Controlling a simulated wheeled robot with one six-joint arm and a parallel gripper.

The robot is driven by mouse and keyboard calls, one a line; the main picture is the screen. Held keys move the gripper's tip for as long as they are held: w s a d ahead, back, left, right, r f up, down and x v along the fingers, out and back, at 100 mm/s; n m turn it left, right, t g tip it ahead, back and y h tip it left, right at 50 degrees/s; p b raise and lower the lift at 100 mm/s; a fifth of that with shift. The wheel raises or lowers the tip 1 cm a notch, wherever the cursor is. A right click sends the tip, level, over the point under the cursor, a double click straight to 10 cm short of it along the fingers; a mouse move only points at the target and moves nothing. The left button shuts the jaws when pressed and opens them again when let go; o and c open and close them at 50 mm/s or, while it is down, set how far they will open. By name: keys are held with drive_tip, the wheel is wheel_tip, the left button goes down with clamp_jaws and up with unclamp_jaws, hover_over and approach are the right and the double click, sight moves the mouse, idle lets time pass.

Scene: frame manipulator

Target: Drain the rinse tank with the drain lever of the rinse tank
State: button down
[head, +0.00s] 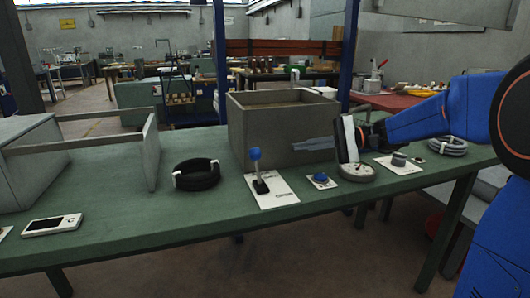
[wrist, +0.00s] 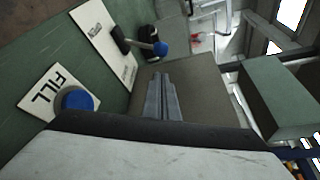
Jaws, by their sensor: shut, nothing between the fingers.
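A lever with a blue ball knob (head: 254,154) stands upright on a black base on a white label plate (head: 281,199), in front of the grey open-topped tank (head: 262,137). The lever's blue knob (wrist: 160,48) also shows in the wrist view; I cannot surely read its plate. My gripper (head: 308,144) is shut and empty, its fingers pointing left in front of the tank. It is to the right of the lever and apart from it. In the wrist view, the shut fingers (wrist: 160,97) extend alongside the tank wall (wrist: 205,80).
A blue button (wrist: 77,100) on a plate reading FILL lies right of the lever. A round gauge (head: 355,172), a grey knob (head: 398,159) and a cable coil (head: 446,147) are farther right. A black coil (head: 197,175) and a grey frame (head: 152,150) stand left.

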sight(257, 166)
drive_tip(key=shift+w+a+f, duration=0.1)
drive_tip(key=shift+a+f, duration=0.2)
drive_tip(key=shift+a, duration=1.35)
drive_tip(key=shift+w+a+f, duration=0.1)
drive_tip(key=shift+a+f, duration=0.15)
drive_tip(key=shift+a, duration=1.4)
drive_tip(key=shift+w+a+f, duration=0.1)
drive_tip(key=shift+a+f, duration=0.2)
drive_tip(key=shift+a, duration=1.35)
